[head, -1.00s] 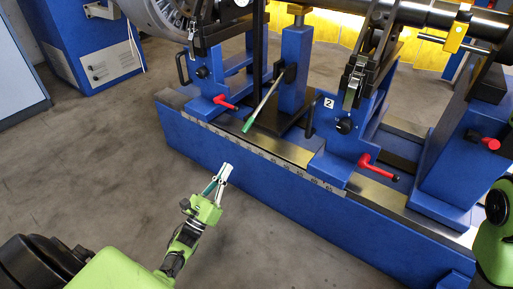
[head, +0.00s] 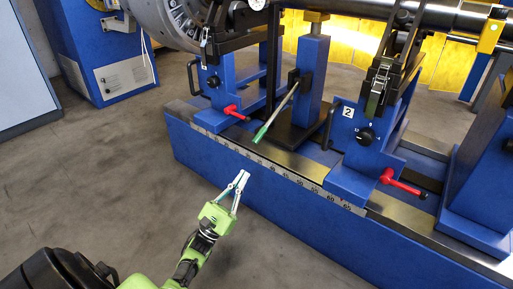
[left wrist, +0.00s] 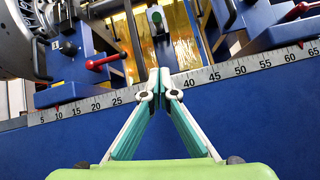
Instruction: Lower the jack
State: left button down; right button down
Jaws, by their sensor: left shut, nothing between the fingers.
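The jack (head: 311,75) is a blue upright post on a dark base plate, between two blue stands on the machine bed. Its lever (head: 275,117) slants down toward the front and ends in a green grip (head: 261,134). In the left wrist view the grip's end (left wrist: 156,17) shows above the fingertips. My left gripper (head: 240,176) is shut and empty, in front of the bed's blue front face, below and left of the grip and apart from it. In the left wrist view its fingertips (left wrist: 159,80) meet over the ruler strip. My right gripper is not in view.
The left stand (head: 218,85) and the right stand marked 2 (head: 352,147) have red handles (head: 235,112) (head: 401,182) at the front. A ruler strip (head: 288,180) runs along the bed's edge. A rotor shaft spans above. The floor at left is clear.

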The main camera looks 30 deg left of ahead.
pick_arm(q)
jog(key=w+d+r+b, duration=0.1)
jog(key=w+r+b, duration=0.2)
jog(key=r, duration=0.6)
jog(key=shift+w+d+r, duration=0.25)
jog(key=shift+w+d, duration=0.1)
jog(key=shift+w, duration=0.8)
